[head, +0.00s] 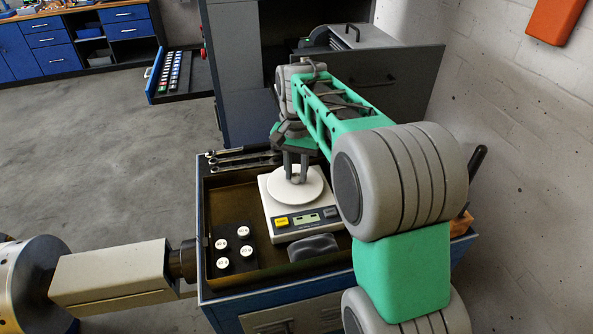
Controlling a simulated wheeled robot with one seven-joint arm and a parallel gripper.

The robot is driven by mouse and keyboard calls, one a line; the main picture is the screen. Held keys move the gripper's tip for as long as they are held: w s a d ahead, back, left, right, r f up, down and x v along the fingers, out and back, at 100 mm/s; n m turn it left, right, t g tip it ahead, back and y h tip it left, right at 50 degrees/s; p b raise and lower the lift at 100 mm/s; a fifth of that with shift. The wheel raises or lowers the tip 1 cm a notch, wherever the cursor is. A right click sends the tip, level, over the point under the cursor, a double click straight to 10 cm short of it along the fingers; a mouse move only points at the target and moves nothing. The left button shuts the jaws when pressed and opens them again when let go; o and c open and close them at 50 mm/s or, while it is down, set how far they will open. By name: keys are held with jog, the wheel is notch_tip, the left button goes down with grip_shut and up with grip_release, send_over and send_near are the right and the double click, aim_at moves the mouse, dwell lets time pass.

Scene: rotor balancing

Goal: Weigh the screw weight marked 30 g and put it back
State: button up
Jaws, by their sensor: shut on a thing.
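The scale (298,233) stands in the cart's tray, with a round white pan (316,189) on top, a yellow button and a small greenish display that I cannot read. My gripper (297,178) points down over the pan, its fingertips at or just above the pan surface. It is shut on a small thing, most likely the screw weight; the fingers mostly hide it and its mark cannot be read. Several white-topped screw weights (221,244) sit in a black holder (234,256) left of the scale. Their marks are too small to read surely.
The cart (203,225) has a raised rim around its tray. A dark rounded object (313,247) lies in front of the scale. Wrenches (240,157) lie at the back left. A grey machine part (110,279) reaches the cart's left side. An open drawer (178,85) stands behind.

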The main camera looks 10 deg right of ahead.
aim_at(296, 176)
grip_shut()
notch_tip(296, 176, up, 5)
jog(key=p, duration=0.4)
jog(key=shift+r, duration=0.15)
